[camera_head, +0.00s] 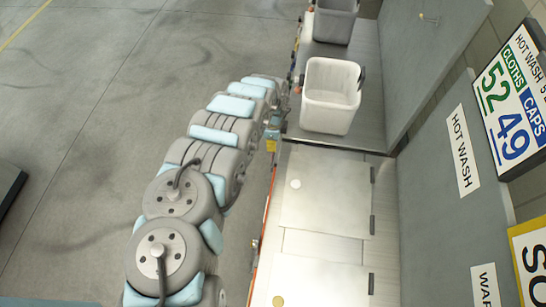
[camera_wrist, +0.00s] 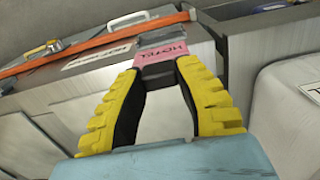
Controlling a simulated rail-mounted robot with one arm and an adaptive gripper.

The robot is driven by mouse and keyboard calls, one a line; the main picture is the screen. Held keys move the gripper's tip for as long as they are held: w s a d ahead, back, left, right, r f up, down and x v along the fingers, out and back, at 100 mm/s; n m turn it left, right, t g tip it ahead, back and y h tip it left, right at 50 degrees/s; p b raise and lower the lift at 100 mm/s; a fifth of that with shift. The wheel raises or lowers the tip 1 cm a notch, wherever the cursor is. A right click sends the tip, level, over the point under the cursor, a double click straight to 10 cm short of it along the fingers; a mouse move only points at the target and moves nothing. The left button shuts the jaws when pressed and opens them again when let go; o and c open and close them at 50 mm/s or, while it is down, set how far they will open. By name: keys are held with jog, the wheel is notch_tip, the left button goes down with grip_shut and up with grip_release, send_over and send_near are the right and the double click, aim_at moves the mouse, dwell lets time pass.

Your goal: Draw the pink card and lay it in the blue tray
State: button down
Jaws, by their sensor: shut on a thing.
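The pink card (camera_wrist: 162,53) carries dark lettering and shows at the tips of my gripper (camera_wrist: 160,68) in the wrist view. The two yellow, ribbed fingers are closed on it. A grey piece (camera_wrist: 165,36) lies directly beyond the card; I cannot tell whether the two are joined. In the head view, a small yellow part of my gripper (camera_head: 271,146) shows beside the counter's left edge, and the card cannot be made out there. I see no blue tray in either view.
A white tub (camera_head: 331,95) stands on the metal counter (camera_head: 325,190), with a grey tub (camera_head: 335,20) behind it. An orange strip (camera_wrist: 90,45) runs along the counter edge. A grey wall panel (camera_head: 440,180) bounds the right. The counter's front is mostly clear.

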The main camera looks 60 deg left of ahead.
jog(key=shift+r+p, duration=1.2)
jog(key=shift+r, duration=0.5)
jog(key=shift+a, duration=0.1)
jog(key=shift+s+a+r, duration=0.1)
jog(key=shift+a+r, duration=0.1)
jog(key=shift+a, duration=0.05)
jog(key=s+a+r+n, duration=1.1)
jog(key=a+r, duration=0.2)
jog(key=s+d+r+n, duration=0.1)
jog(key=s+r+n, duration=0.3)
jog(key=s+n, duration=0.2)
jog(key=s+d+r+n, duration=0.1)
jog(key=s+r+n, duration=0.4)
jog(key=s, duration=0.6)
jog(key=shift+s+d+r+n, duration=0.2)
jog(key=shift+s+d+n, duration=0.05)
jog(key=shift+d+n, duration=0.15)
